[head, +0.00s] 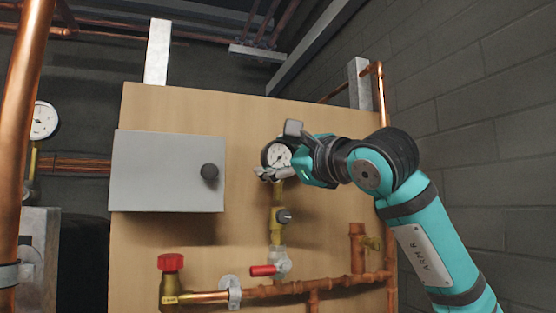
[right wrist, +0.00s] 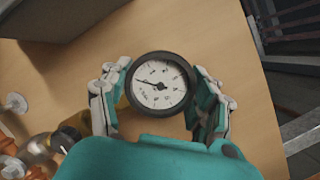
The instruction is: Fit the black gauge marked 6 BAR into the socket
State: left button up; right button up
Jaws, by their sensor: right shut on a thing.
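A round gauge (head: 279,154) with a black rim and white dial is in front of the wooden board. It fills the middle of the right wrist view (right wrist: 160,83), its needle pointing left in the picture; its marking is too small to read. My right gripper (head: 272,172) is shut on the gauge, with one finger on each side of it in the wrist view (right wrist: 158,90). Directly below is a vertical brass fitting (head: 278,194), whose top, where the socket would be, is hidden by the fingers. I cannot tell whether gauge and socket touch. My left gripper is not in view.
A grey box (head: 165,172) with a black knob is left of the gauge. Below are a red-handled valve (head: 266,270), a red-capped valve (head: 170,263) and copper pipework (head: 330,285). Another gauge (head: 44,120) is at far left. The board (head: 240,105) is bare above the gripper.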

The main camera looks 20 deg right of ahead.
aim_at(281, 181)
jog(key=shift+f+b, duration=1.95)
jog(key=shift+b, duration=0.05)
dwell(2.0)
jog(key=o, duration=1.6)
jog(key=shift+c, duration=0.2)
jog(key=shift+s, duration=0.15)
jog(key=shift+b+v, duration=0.8)
jog(key=shift+v, duration=0.5)
jog(key=shift+b+v, duration=1.25)
jog(key=shift+v, duration=1.6)
jog(key=shift+f, duration=0.1)
